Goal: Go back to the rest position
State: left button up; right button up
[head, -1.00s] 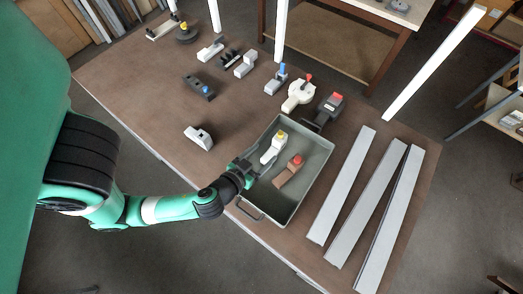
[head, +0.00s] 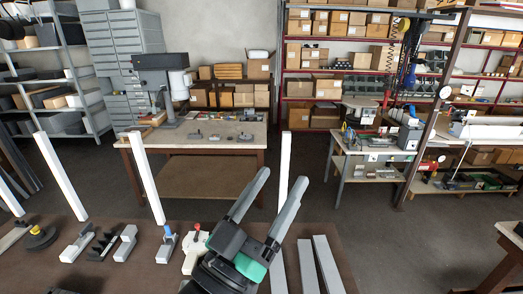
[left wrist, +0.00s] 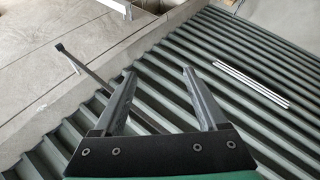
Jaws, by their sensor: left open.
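My left gripper (head: 282,180) is raised in front of the head camera at the middle of the view. Its two grey fingers point up and stand apart, with nothing between them. In the left wrist view my left gripper (left wrist: 159,75) is also open and empty, against a dark ribbed surface and pale walls. My right gripper is not in view.
The brown table (head: 130,275) fills the lower edge, with a blue-topped clamp (head: 167,245), a white red-knobbed piece (head: 194,248) and grey profiles (head: 328,265). White posts (head: 148,178) rise at its far edge. A workbench (head: 195,140) stands behind.

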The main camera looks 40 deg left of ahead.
pick_arm(q)
jog(key=s+d+r+m+t+h+p, duration=0.1)
jog(key=s+r+m+t+h+p, duration=0.1)
jog(key=r, duration=0.9)
jog(key=s+d+r+m+t+h+p, duration=0.2)
jog(key=s+r+p, duration=0.2)
jog(key=r, duration=0.8)
jog(key=shift+s+m+h+p, duration=0.3)
jog(key=shift+h+p, duration=0.1)
jog(key=shift+p, duration=0.5)
jog(key=shift+d+r, duration=0.1)
